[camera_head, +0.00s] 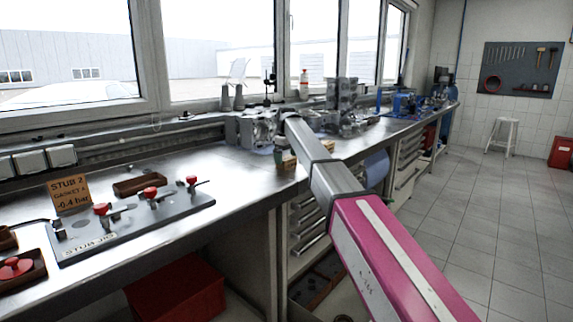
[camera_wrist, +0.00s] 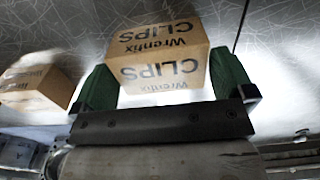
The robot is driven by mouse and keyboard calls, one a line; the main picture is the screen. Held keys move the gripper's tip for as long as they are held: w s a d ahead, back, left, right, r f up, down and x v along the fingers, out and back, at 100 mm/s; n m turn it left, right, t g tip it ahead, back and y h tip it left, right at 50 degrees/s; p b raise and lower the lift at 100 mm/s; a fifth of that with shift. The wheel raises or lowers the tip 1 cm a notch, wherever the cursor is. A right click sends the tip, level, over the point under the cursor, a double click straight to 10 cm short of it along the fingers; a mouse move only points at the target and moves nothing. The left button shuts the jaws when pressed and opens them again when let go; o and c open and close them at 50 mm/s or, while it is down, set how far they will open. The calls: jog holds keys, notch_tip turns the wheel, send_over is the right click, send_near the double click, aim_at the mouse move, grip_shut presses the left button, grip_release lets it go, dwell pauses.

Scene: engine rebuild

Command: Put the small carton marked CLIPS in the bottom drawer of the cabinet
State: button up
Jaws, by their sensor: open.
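The small carton marked CLIPS (camera_wrist: 160,55) stands on the metal bench, its printed top and side showing in the wrist view. My gripper (camera_wrist: 172,88) is open, with one green finger on each side of the carton; I cannot tell whether they touch it. In the head view my gripper (camera_head: 280,152) is low over the bench by a tan carton (camera_head: 289,163), mostly hidden by my arm. The cabinet (camera_head: 308,226) is under the bench, its front partly behind my arm. A low drawer (camera_head: 314,288) stands pulled out, with dark contents.
A second tan carton (camera_wrist: 35,88) lies left of my gripper in the wrist view. Metal engine parts (camera_head: 345,95) stand behind on the bench. A test plate (camera_head: 130,222) with red knobs lies nearer, left. A red box (camera_head: 176,292) sits under the bench.

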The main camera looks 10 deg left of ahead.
notch_tip(320, 180, down, 2)
jog(key=shift+f, duration=0.25)
jog(key=c, duration=0.9)
jog(key=shift+o, duration=0.2)
jog(key=shift+r, duration=0.1)
